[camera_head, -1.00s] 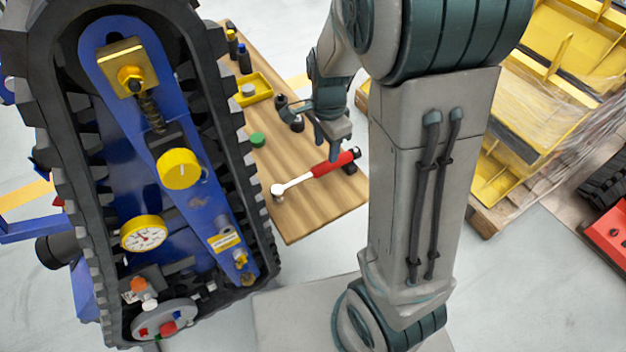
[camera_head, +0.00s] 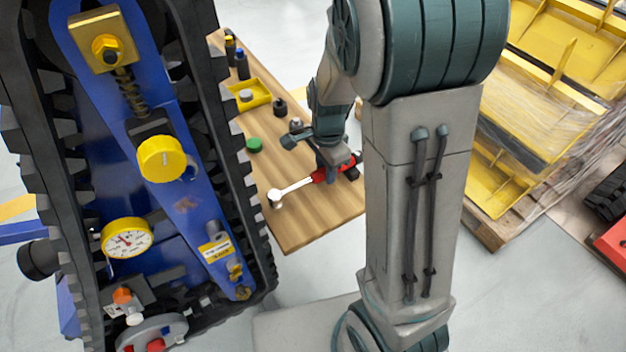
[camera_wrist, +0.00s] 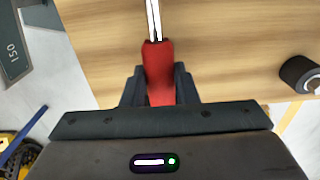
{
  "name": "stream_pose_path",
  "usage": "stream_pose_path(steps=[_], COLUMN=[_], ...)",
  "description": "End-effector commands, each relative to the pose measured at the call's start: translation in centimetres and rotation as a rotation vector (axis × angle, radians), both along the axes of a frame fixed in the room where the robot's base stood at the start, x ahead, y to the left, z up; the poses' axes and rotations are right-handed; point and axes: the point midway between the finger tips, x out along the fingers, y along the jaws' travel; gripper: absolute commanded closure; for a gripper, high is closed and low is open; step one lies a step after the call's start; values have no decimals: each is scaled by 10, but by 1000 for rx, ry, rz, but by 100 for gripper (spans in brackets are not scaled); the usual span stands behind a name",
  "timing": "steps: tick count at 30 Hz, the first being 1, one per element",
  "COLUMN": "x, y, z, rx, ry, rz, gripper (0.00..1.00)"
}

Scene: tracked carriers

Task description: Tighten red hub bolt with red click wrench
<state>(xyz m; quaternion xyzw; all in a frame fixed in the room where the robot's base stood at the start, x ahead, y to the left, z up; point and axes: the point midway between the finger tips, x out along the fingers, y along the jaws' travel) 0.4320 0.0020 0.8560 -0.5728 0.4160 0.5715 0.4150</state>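The red click wrench has a red handle (camera_wrist: 159,75) and a bright metal shaft, and lies on the wooden table. Its shaft (camera_head: 292,190) and round head point left in the head view. My gripper (camera_head: 328,172) is down at the handle. In the wrist view my gripper's fingers (camera_wrist: 160,85) sit close against both sides of the handle, with no clear gap. The red hub bolt (camera_head: 155,345) is on the grey hub disc (camera_head: 135,335) at the bottom of the tracked carrier, cut by the picture edge. My gripper is far from it.
The black track (camera_head: 215,150) stands left of the table (camera_head: 330,215). A pressure gauge (camera_head: 127,238) and yellow knob (camera_head: 161,158) are on the blue frame. A yellow tray (camera_head: 248,97), green cap (camera_head: 254,145) and black sockets are on the table. A loaded pallet stands right.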

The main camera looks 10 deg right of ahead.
Motion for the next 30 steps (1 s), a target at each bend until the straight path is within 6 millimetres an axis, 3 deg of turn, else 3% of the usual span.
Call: stream_pose_path(steps=[8, 30], x=[0, 0], y=[0, 0], z=[6, 65], rx=[1, 0], ry=[-2, -1], rz=[0, -1], gripper=[100, 100])
